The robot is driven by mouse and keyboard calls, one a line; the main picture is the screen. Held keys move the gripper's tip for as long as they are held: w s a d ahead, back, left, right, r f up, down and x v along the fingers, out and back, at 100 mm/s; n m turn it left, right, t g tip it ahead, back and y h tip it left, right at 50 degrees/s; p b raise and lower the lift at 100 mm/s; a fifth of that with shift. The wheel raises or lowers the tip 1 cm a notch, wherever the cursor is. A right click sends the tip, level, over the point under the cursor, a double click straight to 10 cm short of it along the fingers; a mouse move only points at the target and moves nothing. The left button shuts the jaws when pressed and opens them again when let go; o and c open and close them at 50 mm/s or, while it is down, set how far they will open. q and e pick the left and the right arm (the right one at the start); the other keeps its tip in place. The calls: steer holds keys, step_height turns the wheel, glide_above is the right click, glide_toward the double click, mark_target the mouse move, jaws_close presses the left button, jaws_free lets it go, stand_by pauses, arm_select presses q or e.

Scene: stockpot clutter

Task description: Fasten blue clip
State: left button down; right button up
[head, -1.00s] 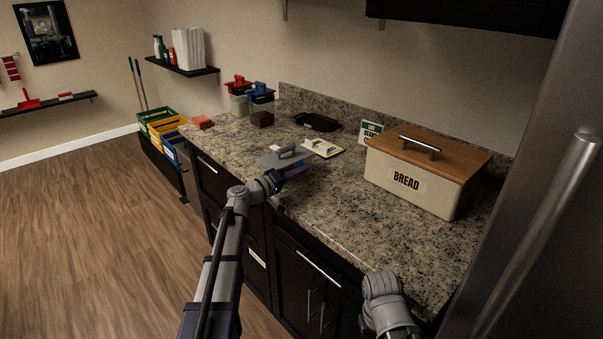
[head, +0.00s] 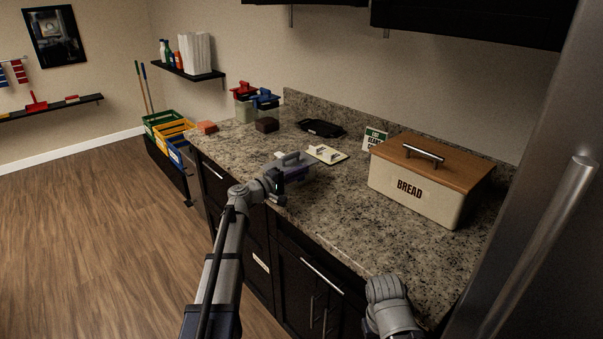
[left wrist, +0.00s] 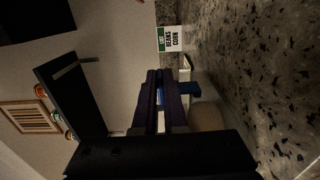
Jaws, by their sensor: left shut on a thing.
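A bread box (head: 420,192) stands at the right. A cream lid-like plate (head: 326,154), a black tray (head: 321,128), a small sign (head: 374,138), and red-topped (head: 243,91) and blue-topped (head: 265,98) containers sit behind. Counter right of the gripper is clear.

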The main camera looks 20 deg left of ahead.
stand_by(0.3)
arm_select(q)
steer(key=c, duration=1)
jaws_free()
steer(key=shift+o, duration=0.2)
steer(key=v, duration=0.7)
steer(key=shift+s+a, duration=0.25)
steer(key=shift+s, duration=0.1)
